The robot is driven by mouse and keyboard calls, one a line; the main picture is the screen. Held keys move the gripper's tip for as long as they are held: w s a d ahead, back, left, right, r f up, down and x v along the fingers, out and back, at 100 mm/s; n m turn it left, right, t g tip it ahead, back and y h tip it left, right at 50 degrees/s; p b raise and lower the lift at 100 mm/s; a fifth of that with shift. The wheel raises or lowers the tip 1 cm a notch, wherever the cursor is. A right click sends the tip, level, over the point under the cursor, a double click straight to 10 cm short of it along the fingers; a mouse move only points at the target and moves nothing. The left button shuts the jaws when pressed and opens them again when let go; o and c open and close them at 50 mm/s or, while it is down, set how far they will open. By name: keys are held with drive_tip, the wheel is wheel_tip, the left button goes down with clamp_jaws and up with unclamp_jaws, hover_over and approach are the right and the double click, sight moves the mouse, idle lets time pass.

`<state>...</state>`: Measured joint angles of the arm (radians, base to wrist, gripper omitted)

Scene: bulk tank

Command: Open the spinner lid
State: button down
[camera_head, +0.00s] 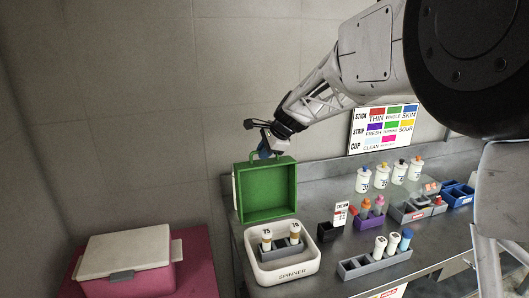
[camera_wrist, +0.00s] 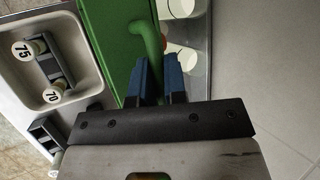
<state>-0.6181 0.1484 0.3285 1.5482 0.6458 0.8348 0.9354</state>
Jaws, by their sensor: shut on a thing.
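The spinner (camera_head: 283,274) is a white tub labelled SPINNER on the counter. Its green lid (camera_head: 268,192) stands upright at the tub's back edge, swung open. My gripper (camera_head: 266,151) is at the lid's top edge, shut on the green lid handle. In the wrist view, my blue fingers (camera_wrist: 159,68) close around the curved green handle (camera_wrist: 146,35), and the green lid (camera_wrist: 105,45) lies to their left.
White bottles (camera_head: 363,181) line the back. A white-lidded pink cooler (camera_head: 126,252) stands left. A colour chart (camera_head: 383,130) hangs behind.

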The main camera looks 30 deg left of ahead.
drive_tip(key=c, duration=1.2)
unclamp_jaws()
drive_tip(key=shift+d+r, duration=0.1)
drive_tip(key=shift+v, duration=3.85)
